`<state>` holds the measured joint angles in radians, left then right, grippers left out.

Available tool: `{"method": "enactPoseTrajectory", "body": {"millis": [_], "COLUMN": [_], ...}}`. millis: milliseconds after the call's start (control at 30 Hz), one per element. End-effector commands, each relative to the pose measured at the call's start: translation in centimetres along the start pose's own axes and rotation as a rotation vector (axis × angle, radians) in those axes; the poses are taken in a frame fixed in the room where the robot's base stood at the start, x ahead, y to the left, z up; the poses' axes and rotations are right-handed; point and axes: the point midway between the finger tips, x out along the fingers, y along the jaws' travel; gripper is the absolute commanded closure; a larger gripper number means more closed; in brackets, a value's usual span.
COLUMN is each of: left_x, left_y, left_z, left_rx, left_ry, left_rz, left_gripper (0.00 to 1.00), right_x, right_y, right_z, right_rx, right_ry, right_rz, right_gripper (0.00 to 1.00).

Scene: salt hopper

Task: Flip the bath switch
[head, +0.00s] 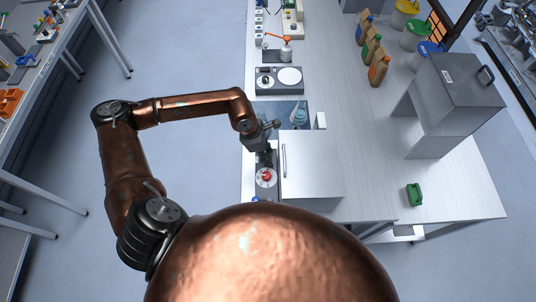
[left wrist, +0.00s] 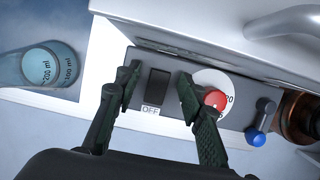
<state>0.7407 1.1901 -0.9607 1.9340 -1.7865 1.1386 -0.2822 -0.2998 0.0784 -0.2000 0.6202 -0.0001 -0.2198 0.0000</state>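The bath switch (left wrist: 157,86) is a black rocker on a grey panel, with a white "OFF" label (left wrist: 151,111) below it in the left wrist view. The grey panel (left wrist: 187,67) runs along the side of a white box, the bath (head: 312,165). My left gripper (left wrist: 157,77) is open and empty, with one dark finger on each side of the switch. I cannot tell whether the fingers touch the panel. In the head view my left gripper (head: 262,148) is over the panel, and the switch is hidden there. My right gripper is not in view.
Right of the switch are a red knob (left wrist: 216,99) on a white dial, close to one finger, and a blue-ended lever (left wrist: 258,138). Marked glassware (left wrist: 42,67) stands to the left. A grey cabinet (head: 455,95) and a green object (head: 414,194) are on the bench's right.

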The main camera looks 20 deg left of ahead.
Motion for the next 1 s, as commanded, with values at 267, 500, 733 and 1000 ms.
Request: {"method": "enactPoseTrajectory", "body": {"millis": [267, 500, 733, 1000], "left_x": [-1.6, -6.5, -10.4, -12.0], "left_y": [0.1, 0.1, 0.1, 0.0], "left_z": [0.0, 0.0, -0.1, 0.0], "left_rx": [0.0, 0.001, -0.001, 0.0], "left_ry": [-0.001, 0.0, 0.001, 0.0], "left_rz": [0.002, 0.004, 0.003, 0.0], "left_gripper": [0.64, 0.64, 0.64, 0.64], "right_x": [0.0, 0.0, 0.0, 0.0], "right_y": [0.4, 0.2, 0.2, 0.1], "right_z": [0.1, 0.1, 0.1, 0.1], "right_rx": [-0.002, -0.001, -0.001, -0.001], "right_ry": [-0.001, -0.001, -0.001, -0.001], "right_rz": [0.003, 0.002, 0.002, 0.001], "right_gripper": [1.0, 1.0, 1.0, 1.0]}}
